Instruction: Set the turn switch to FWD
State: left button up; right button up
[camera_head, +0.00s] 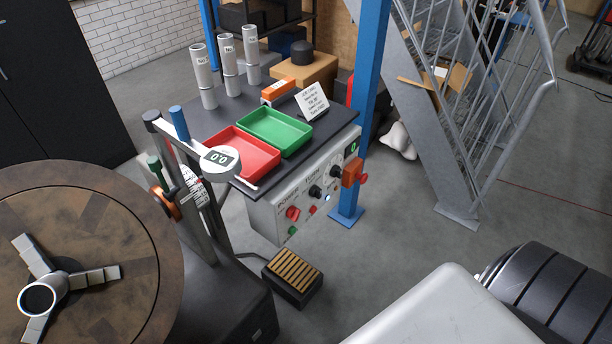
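A grey control box (272,222) hangs under the front edge of a dark work table. Its sloping face carries printed labels too small to read surely. A black knob (316,192) sits in the middle of the face and looks like the turn switch. I cannot tell which position it points to. Another black knob (337,172) sits further right, and a red knob (292,213) sits at the left above a green button (292,231). Neither of my grippers shows in the head view.
A red tray (243,133) and a green tray (295,144) lie on the table. A round display (220,161) stands on a post at its left. A large round turntable (110,235) fills the left. A foot pedal (294,303) lies on the floor. Open floor lies right of the box.

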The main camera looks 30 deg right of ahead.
aim_at(315, 190)
jog(key=z, duration=1.15)
jog(key=u, duration=0.35)
jog(key=i+l+u, duration=0.1)
jog(key=l+u, duration=0.3)
jog(key=l, duration=0.3)
jog(key=l+u, duration=0.35)
jog(key=l, duration=0.35)
